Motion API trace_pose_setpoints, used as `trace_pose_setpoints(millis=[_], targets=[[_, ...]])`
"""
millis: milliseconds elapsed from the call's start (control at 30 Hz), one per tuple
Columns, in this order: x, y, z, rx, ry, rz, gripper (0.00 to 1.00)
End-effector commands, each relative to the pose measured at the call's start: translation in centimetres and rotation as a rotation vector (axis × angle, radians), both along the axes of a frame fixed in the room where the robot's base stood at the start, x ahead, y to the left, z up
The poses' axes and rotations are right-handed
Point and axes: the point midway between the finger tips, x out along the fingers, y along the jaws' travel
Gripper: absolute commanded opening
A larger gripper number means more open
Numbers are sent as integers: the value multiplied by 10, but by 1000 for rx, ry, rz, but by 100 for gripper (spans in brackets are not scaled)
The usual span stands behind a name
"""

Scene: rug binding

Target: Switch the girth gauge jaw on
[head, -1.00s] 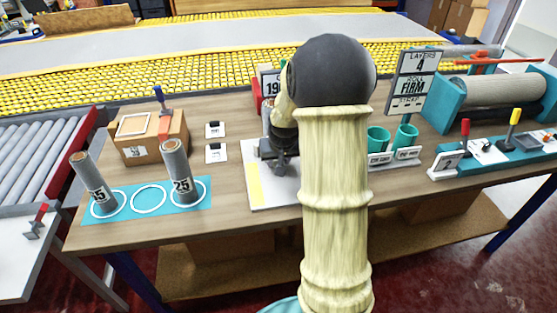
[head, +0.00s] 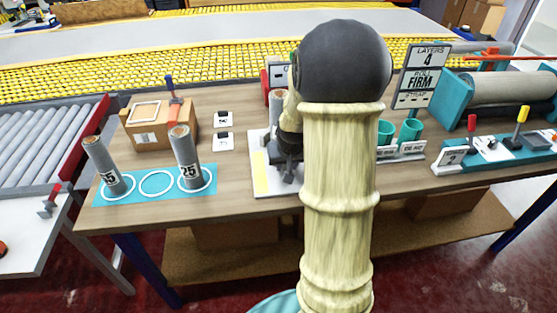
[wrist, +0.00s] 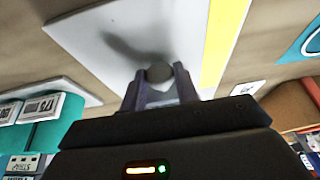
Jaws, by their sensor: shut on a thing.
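The girth gauge has a white base plate (head: 259,140) with a yellow strip (head: 260,174). Its red upright (head: 266,82) and small display (head: 277,73) stand at the back, mostly hidden behind my arm. A grey roll (head: 276,98) stands beside the red part. My gripper (head: 287,172) is low over the plate. In the wrist view my gripper (wrist: 160,88) is shut on a small round grey knob (wrist: 159,72), which casts a shadow on the white plate (wrist: 85,35). I cannot tell whether this knob belongs to the jaw; the jaw itself is hidden.
Two grey rolls (head: 186,160) (head: 107,168) stand on a blue mat (head: 155,182) with an empty ring between. A cardboard box (head: 160,133) and two label cards lie behind. Teal cups (head: 410,130) and a sign (head: 423,77) stand right of my arm.

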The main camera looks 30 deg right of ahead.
Motion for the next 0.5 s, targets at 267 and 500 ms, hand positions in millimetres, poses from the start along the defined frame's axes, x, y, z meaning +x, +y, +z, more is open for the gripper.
trace_pose_setpoints(millis=[267, 500], targets=[[-8, -4, -1, 3, 4, -12, 0], [-9, -4, -1, 5, 7, -13, 48]])
